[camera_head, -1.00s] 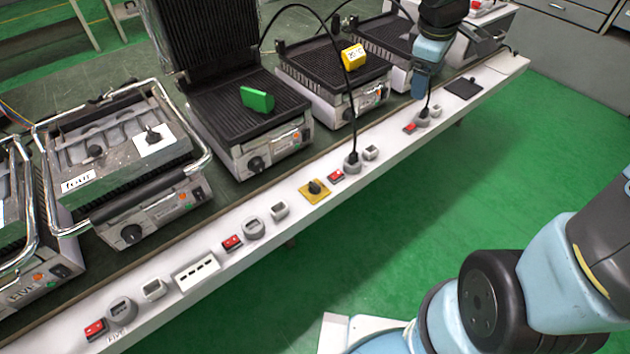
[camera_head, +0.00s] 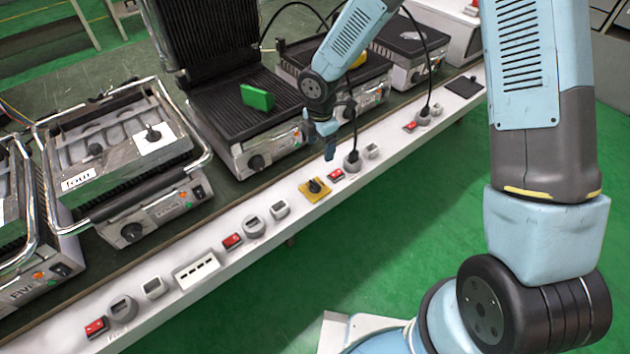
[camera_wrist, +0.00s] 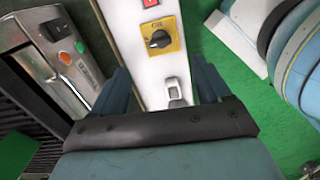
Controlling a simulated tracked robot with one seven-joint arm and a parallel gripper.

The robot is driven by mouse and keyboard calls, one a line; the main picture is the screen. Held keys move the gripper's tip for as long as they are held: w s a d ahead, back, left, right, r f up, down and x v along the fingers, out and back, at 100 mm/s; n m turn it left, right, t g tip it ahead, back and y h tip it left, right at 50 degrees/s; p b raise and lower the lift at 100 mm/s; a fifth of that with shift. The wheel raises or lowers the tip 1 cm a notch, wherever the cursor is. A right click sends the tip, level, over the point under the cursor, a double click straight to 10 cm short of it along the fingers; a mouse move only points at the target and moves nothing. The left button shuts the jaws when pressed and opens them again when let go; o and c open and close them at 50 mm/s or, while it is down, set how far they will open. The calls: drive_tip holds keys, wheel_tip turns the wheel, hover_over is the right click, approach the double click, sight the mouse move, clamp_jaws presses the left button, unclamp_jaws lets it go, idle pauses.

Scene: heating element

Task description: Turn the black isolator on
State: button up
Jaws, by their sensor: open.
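The black isolator (camera_head: 315,186) is a black rotary knob on a yellow square plate on the white rail at the bench's front edge. In the wrist view the isolator (camera_wrist: 159,39) lies ahead of my fingers, upper middle, its knob roughly crosswise on the plate. My gripper (camera_head: 322,138) is open and empty, above the rail and just beyond the isolator. In the wrist view my gripper (camera_wrist: 168,84) shows its two fingers apart, over the rail, not touching the knob.
A red switch (camera_head: 336,175) and a round socket with a plugged cable (camera_head: 352,162) sit to the isolator's right. Another red switch (camera_head: 232,241) is to its left. A grill with a green block (camera_head: 257,97) stands behind. Green floor (camera_head: 300,290) lies free in front.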

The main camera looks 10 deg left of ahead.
sight(315, 182)
drive_tip(key=shift+n, duration=0.4)
drive_tip(key=f, duration=0.5)
drive_tip(key=a+f, duration=0.1)
drive_tip(key=f, duration=0.9)
drive_tip(key=shift+s+a+f, duration=0.2)
drive_tip(key=shift+s+f, duration=0.1)
drive_tip(key=shift+s, duration=0.1)
drive_tip(key=shift+c, duration=0.3)
drive_tip(key=c, duration=1)
